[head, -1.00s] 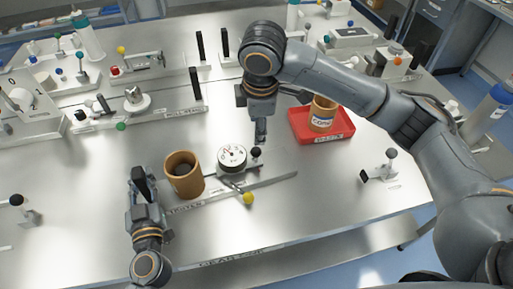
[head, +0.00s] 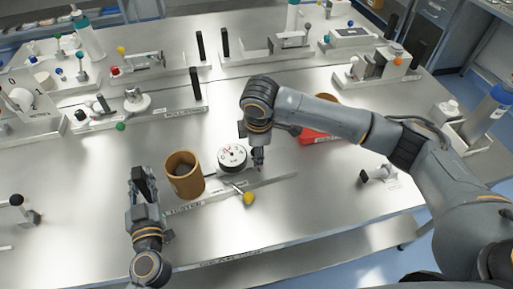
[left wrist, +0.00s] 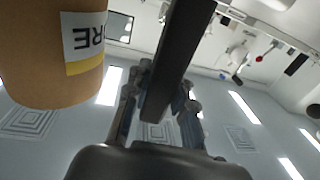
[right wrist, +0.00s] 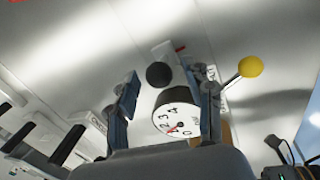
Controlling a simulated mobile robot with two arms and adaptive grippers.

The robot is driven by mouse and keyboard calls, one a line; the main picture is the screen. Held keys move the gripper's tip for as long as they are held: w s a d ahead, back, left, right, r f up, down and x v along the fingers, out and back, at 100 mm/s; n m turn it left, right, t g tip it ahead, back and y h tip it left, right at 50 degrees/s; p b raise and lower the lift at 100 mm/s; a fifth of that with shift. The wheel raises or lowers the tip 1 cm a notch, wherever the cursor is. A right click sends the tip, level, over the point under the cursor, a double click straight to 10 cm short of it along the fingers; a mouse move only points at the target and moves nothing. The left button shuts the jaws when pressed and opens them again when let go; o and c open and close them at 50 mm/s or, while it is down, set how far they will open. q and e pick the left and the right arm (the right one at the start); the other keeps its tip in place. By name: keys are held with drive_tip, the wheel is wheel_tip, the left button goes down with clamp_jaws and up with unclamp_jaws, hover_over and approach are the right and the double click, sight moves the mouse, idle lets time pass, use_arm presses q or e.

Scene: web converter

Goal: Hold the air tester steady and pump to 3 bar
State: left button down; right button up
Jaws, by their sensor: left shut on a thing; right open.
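The air tester has a white round gauge (head: 232,156) with a black rim on a metal base rail (head: 272,183). A lever with a yellow knob (head: 249,198) sticks out in front. The gauge (right wrist: 176,118) also shows in the right wrist view; its red needle is at the low-number end, exact reading unclear. My left gripper (head: 143,180) is shut on an upright black handle (left wrist: 180,60) at the rail's left end. My right gripper (head: 258,163) is open just right of the gauge. A black knob (right wrist: 158,75) shows between its fingers, contact unclear; the gripper hides it in the head view.
A brown cup (head: 184,177) stands between my left gripper and the gauge. A red tray (head: 314,138) lies behind my right arm, partly hidden. Other fixtures with black posts (head: 196,85) fill the back.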

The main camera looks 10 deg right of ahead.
clamp_jaws()
drive_tip(key=d, duration=0.6)
drive_tip(key=shift+w+d+f, duration=0.1)
drive_tip(key=shift+w+d, duration=0.2)
drive_tip(key=shift+d, duration=0.05)
unclamp_jaws()
drive_tip(key=shift+a, duration=0.1)
